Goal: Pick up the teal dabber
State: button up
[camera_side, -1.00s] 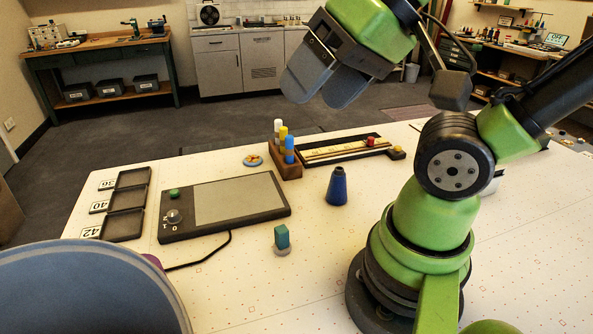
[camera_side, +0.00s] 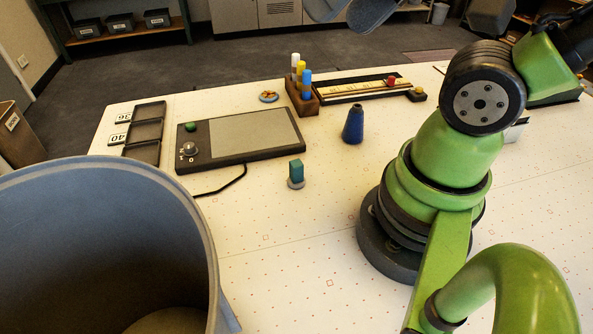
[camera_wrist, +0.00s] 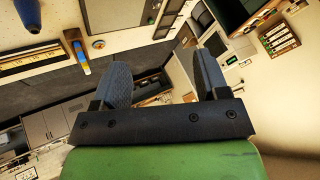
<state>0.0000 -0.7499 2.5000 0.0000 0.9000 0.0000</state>
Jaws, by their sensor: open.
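The teal dabber (camera_side: 296,168) is a small teal block standing upright on a round grey base on the white table. In the side view it stands in front of the black-framed pad, and nothing covers it. My gripper (camera_side: 347,10) is cut off by the top edge of the side view, with only the grey finger ends showing. In the wrist view my gripper (camera_wrist: 163,80) has its two grey fingers spread wide with nothing between them. It is far from the dabber, which I do not make out in the wrist view.
A blue cone-shaped bottle (camera_side: 353,124) stands right of the dabber. Behind are the pad (camera_side: 248,134), a wooden marker rack (camera_side: 301,100) and a long dark tray (camera_side: 355,88). A large blue-grey bin (camera_side: 100,180) fills the left foreground. The table around the dabber is mostly clear.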

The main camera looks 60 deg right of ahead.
jog(key=shift+c, duration=1.4)
jog(key=m+g+h, duration=0.2)
jog(key=m+g, duration=0.1)
jog(key=g, duration=0.4)
send_over(297, 163)
notch_tip(297, 163, down, 20)
jog(key=shift+s+d+r, duration=0.1)
jog(key=shift+d+r, duration=0.05)
jog(key=shift+r, duration=0.1)
notch_tip(297, 163, down, 4)
jog(key=shift+s+f, duration=0.1)
jog(key=shift+f, duration=0.15)
jog(key=shift+w+f, duration=0.15)
jog(key=shift+f, duration=1.45)
jog(key=shift+w+f, duration=0.15)
jog(key=shift+f, duration=1.45)
grip_shut()
